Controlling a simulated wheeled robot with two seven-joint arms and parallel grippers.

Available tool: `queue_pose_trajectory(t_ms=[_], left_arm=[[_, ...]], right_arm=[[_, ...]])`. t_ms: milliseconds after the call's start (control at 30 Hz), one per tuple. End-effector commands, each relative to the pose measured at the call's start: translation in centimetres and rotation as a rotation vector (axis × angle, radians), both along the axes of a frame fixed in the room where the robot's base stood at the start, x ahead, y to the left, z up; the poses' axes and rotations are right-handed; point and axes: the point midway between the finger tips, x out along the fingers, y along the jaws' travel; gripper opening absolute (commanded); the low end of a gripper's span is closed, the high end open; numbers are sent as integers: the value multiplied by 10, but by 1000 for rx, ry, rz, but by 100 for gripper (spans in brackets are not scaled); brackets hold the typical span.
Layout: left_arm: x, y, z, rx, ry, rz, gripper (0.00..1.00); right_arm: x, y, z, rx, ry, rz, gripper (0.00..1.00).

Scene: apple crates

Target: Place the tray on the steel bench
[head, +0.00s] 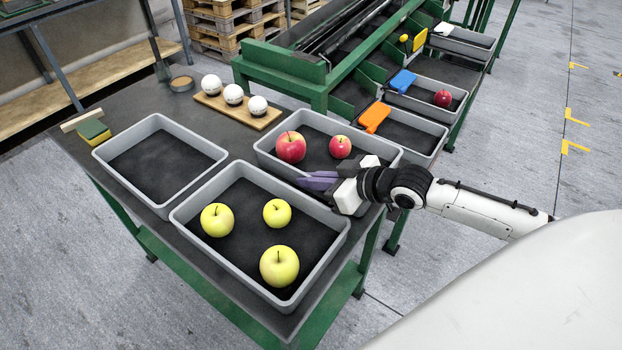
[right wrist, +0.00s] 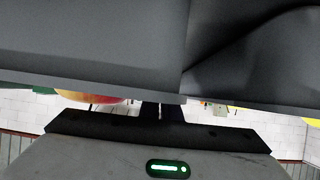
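Three grey trays stand on a dark-topped table. One (head: 262,150) holds two red apples (head: 290,147), one (head: 186,219) holds three yellow-green apples (head: 278,265), and one (head: 102,153) at the left is empty. My right gripper (head: 316,181) is at the near side of the red-apple tray, between it and the yellow-apple tray. Its purple fingers lie close together at the rim; whether they grip it is unclear. In the right wrist view a grey surface fills the top, with a red-yellow apple (right wrist: 88,97) beneath it. My left gripper is out of view.
A wooden board (head: 262,119) with three white balls stands behind the trays. A green-framed conveyor at the back has side trays (head: 442,133), one holding a red apple (head: 443,98). The floor at the right is clear.

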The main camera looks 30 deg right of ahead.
Motion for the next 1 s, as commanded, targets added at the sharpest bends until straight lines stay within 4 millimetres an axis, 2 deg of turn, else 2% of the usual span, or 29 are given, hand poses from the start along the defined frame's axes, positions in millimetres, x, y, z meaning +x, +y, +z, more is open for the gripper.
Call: queue_pose_trajectory(t_ms=[133,267,667,1000], left_arm=[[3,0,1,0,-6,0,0],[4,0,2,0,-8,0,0],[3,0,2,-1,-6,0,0],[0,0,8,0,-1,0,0]], right_arm=[[2,0,3,-1,-9,2,0],[0,0,-1,0,0,0,22],[-3,-2,2,-2,1,0,22],[-43,-18,24,-4,5,0,22]])
